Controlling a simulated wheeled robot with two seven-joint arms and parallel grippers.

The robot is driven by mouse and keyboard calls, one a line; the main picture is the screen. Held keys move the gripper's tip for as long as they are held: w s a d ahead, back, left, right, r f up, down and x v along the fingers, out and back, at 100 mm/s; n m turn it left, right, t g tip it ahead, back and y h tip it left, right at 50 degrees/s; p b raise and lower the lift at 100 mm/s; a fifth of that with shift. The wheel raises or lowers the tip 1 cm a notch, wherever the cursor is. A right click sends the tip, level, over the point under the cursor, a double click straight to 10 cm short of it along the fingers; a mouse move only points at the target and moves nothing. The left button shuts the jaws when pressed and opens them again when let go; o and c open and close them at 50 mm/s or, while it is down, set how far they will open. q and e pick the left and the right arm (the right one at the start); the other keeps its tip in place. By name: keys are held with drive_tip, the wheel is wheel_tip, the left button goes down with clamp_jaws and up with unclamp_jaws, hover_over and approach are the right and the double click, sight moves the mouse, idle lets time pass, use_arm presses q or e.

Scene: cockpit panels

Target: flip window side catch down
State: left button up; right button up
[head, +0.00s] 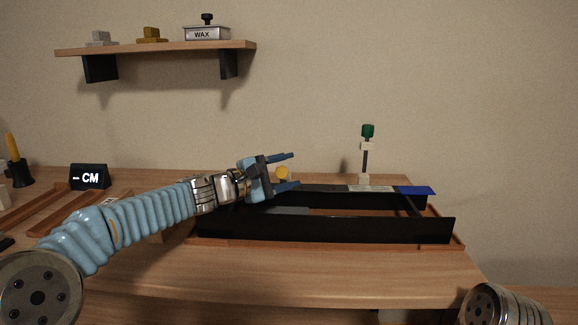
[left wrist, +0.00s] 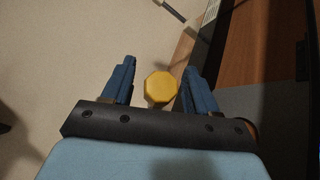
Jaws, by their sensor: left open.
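A black rectangular frame (head: 330,229), which looks like the window, lies on the wooden bench. A yellow knob (head: 282,173) shows behind its far side. Another upright lever (head: 367,145) with a green top stands at the far right edge. I cannot tell for sure which one is the side catch. My left gripper (head: 294,170) is open, with its fingers pointing right. In the left wrist view the yellow octagonal knob (left wrist: 160,87) appears between the two open fingers (left wrist: 161,66), near the right one. Contact cannot be told. My right gripper is out of view.
A blue strip (head: 416,190) and a pale label (head: 370,188) sit on the frame's far rail. A black "CM" sign (head: 89,177) and wooden rails (head: 50,213) are at left. A shelf (head: 155,47) hangs above. The bench front (head: 300,280) is clear.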

use_arm(q)
drive_tip(key=shift+w+d, duration=0.3)
drive_tip(key=shift+d, duration=0.15)
clamp_jaws()
drive_tip(key=shift+s+f+b, duration=0.2)
drive_tip(key=shift+f+b, duration=0.65)
drive_tip(key=shift+b, duration=0.4)
drive_tip(key=shift+r, duration=0.15)
unclamp_jaws()
